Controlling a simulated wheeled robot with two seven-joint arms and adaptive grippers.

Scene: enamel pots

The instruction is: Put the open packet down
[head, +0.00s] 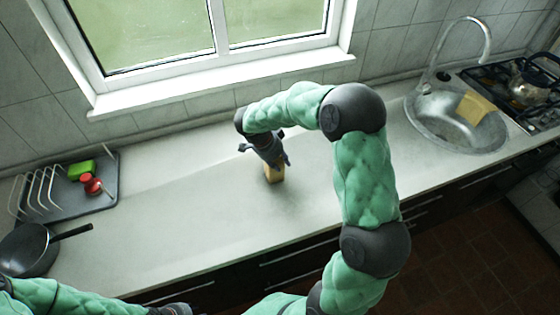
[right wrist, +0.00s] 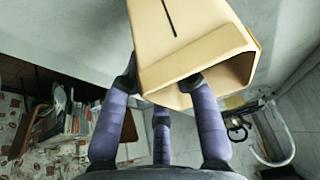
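The open packet (head: 273,174) is a small tan box-like packet at the middle of the counter, below my right gripper (head: 268,152). In the right wrist view the packet (right wrist: 190,45) shows large, with its open end facing the camera and a dark slit on one side. The fingers of my right gripper (right wrist: 160,85) are closed against the packet near its open end. The packet's base is at or just above the counter; I cannot tell if it touches. My left gripper (head: 172,309) is only partly in view at the bottom edge, and its fingers are not clear.
The counter (head: 200,215) is clear around the packet. A drying rack (head: 75,190) with a green sponge (head: 81,170) and a red item (head: 92,185) is at left, near a dark pan (head: 28,250). A sink (head: 450,125) and a stove (head: 510,85) with a kettle are at right.

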